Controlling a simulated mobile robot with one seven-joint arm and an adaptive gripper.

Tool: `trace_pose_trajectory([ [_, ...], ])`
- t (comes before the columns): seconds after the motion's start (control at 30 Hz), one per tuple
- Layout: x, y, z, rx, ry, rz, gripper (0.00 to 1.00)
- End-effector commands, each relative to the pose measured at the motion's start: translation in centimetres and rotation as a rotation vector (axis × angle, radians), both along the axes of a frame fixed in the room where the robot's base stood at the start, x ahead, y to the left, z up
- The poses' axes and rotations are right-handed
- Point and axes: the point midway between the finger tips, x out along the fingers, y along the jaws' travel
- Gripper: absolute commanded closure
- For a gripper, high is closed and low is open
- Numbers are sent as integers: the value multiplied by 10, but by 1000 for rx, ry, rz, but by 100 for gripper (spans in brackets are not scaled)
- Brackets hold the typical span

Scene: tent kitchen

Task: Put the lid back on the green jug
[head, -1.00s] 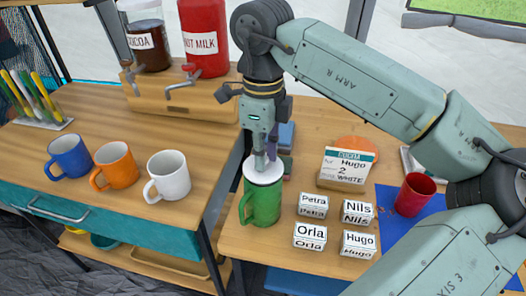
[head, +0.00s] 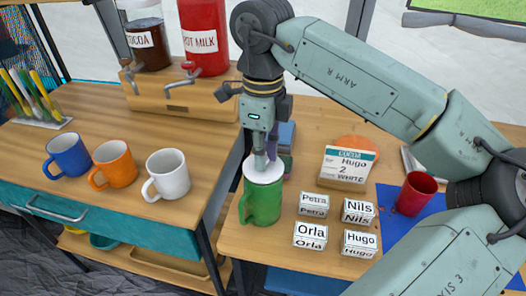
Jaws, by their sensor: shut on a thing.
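The green jug (head: 262,204) stands upright near the front left of the right-hand table, its handle to the left. A white lid (head: 264,171) sits level at the jug's mouth; I cannot tell whether it is fully seated. My gripper (head: 265,160) points straight down over the jug and is shut on the top of the lid. Its fingertips hide the lid's grip.
Several name blocks, such as Orla (head: 310,235), stand right of the jug. An order card (head: 347,167) and a red cup (head: 415,193) stand farther right. Blue, orange and white mugs (head: 167,174) stand on the left counter. A gap separates counter and table.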

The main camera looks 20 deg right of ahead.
Motion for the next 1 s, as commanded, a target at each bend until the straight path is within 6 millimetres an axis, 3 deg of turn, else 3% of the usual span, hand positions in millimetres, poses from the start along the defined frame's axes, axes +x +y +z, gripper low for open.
trace_pose_trajectory([
  [0.43, 0, 0, 0, 0, 0, 0, 100],
  [0.47, 0, 0, 0, 0, 0, 0, 81],
  [0.5, 0, 0, 0, 0, 0, 0, 79],
  [0.8, 0, 0, 0, 0, 0, 0, 59],
  [1.0, 0, 0, 0, 0, 0, 0, 59],
])
